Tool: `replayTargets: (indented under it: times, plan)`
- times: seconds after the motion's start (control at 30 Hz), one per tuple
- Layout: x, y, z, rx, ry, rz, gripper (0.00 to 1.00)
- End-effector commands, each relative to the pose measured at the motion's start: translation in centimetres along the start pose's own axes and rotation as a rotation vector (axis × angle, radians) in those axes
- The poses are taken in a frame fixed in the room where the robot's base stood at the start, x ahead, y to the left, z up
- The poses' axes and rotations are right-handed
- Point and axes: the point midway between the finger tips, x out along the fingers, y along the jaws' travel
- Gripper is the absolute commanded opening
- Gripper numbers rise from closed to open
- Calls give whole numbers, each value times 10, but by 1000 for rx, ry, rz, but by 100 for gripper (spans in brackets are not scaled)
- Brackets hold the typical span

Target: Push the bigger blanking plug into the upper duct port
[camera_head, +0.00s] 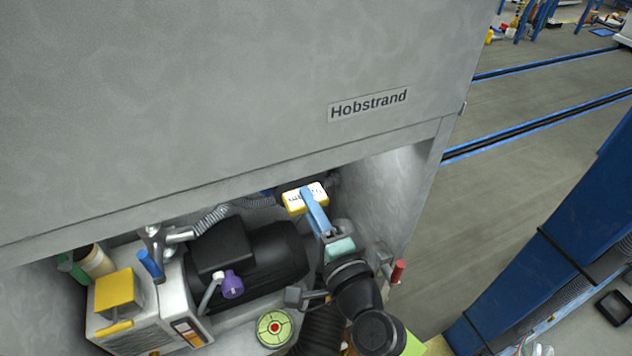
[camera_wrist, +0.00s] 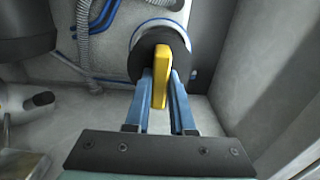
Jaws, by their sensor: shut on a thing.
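The plug has a yellow grip (camera_head: 305,198) with dark lettering on a white label, seen under the cabinet's front edge. In the wrist view it shows the yellow grip edge-on (camera_wrist: 161,75) and a round black body (camera_wrist: 141,58) behind it. My gripper (camera_head: 313,207) has its blue fingers shut on the yellow grip; the fingers also show in the wrist view (camera_wrist: 161,88). A pale round port with a blue ring (camera_wrist: 152,23) shows behind and above the black body. The body overlaps its lower part, and I cannot tell whether they touch.
A grey cabinet (camera_head: 230,110) marked Hobstrand overhangs the recess. A black motor (camera_head: 262,258) and a ribbed hose (camera_head: 222,213) lie left of my gripper. A white box with a yellow top (camera_head: 118,292) stands farther left. The recess's right wall (camera_wrist: 250,75) is close.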

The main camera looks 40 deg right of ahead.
Motion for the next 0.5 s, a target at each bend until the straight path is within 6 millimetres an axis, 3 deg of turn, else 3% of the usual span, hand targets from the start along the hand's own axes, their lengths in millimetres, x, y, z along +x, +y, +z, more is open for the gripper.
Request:
replayTargets:
  times: [0.2, 0.5]
  plan:
    - [12, -2, 0, -1, -1, -2, 0]
    - [14, -1, 0, 0, 0, -2, 0]
